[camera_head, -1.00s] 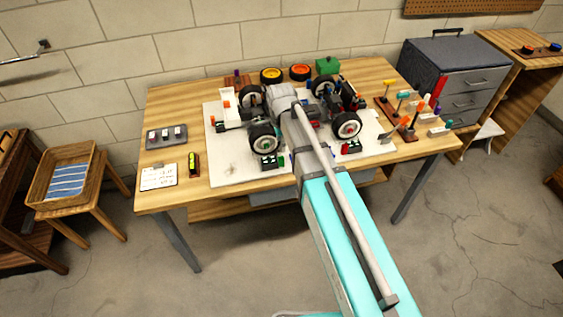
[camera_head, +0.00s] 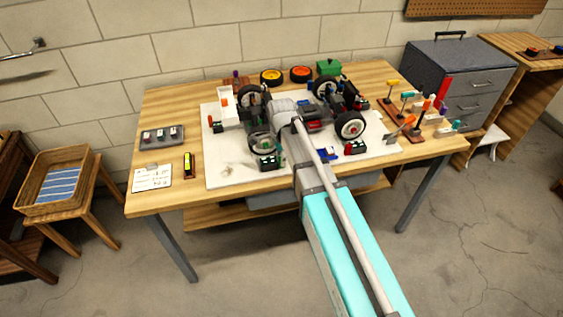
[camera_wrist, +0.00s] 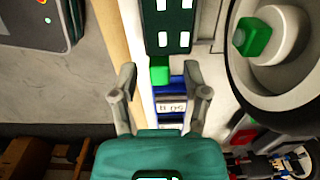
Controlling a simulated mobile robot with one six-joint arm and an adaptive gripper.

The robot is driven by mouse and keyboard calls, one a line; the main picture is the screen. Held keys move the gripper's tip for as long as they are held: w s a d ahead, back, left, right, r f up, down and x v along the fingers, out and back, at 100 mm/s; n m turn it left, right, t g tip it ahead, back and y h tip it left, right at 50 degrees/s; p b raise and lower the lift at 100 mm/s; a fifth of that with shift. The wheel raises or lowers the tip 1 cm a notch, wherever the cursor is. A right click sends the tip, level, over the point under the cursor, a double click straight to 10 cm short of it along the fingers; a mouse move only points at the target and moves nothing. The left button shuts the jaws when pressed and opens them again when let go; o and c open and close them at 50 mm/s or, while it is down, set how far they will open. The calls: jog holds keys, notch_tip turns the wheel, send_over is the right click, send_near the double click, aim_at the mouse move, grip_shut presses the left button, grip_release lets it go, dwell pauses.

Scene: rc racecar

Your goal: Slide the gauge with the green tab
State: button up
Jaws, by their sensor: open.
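In the wrist view a bright green tab (camera_wrist: 159,70) stands at the upper end of a blue gauge with a white label (camera_wrist: 171,106). My gripper (camera_wrist: 165,82) is open, with one finger on either side of the gauge and visible space at both sides. It holds nothing. I cannot clearly pick out the green tab in that view.
A large wheel with a green nut (camera_wrist: 255,38) is close on the right in the wrist view. The white mat (camera_head: 225,170) lies under the car. Peg racks (camera_head: 412,125) stand at the right. A note card (camera_head: 152,178) lies at the left. The front table strip is mostly clear.

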jog(key=shift+f, duration=0.4)
grip_shut()
